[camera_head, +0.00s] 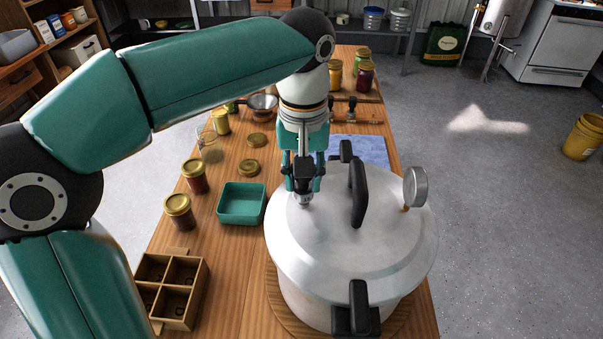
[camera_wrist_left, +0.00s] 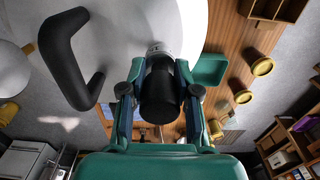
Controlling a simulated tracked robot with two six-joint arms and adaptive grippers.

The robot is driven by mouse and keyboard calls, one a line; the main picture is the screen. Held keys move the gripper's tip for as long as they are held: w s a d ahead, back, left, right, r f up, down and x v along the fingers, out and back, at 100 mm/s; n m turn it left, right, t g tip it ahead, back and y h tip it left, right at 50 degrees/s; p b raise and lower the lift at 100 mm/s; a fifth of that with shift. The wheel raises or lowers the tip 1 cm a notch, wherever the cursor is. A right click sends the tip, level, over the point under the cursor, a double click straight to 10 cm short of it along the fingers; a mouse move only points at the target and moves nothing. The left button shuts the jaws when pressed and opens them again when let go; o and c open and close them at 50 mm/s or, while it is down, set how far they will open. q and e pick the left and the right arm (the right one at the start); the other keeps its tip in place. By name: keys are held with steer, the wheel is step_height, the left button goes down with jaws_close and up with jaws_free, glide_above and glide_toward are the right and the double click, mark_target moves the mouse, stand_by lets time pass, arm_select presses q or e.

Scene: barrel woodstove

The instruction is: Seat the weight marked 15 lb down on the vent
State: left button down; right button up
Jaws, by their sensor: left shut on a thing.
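My left gripper (camera_head: 303,184) is shut on the weight (camera_head: 303,170), a black cylinder between the two fingers. No 15 lb mark is readable on it. The wrist view shows the weight (camera_wrist_left: 160,95) end-on between the fingertips. A silver metal piece (camera_head: 304,200) shows just under the weight, at the left part of the pressure canner's lid (camera_head: 320,240). It also shows in the wrist view (camera_wrist_left: 158,48). I cannot tell whether this is the vent or the weight's lower part, nor whether the weight is seated. My right gripper is not in view.
The lid has a tall black handle (camera_head: 357,192) and a dial gauge (camera_head: 415,187) to the right. A teal tray (camera_head: 242,221) and jars (camera_head: 179,211) stand left of the canner. A divided wooden box (camera_head: 192,310) lies at the front left, with small dark things inside.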

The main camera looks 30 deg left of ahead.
arm_select(q)
steer(key=shift+f+b, duration=0.4)
steer(key=shift+f, duration=0.15)
steer(key=c, duration=0.8)
jaws_free()
steer(key=shift+o, duration=0.2)
steer(key=shift+r, duration=0.1)
steer(key=shift+r+p, duration=2.95)
steer(key=shift+r, duration=0.05)
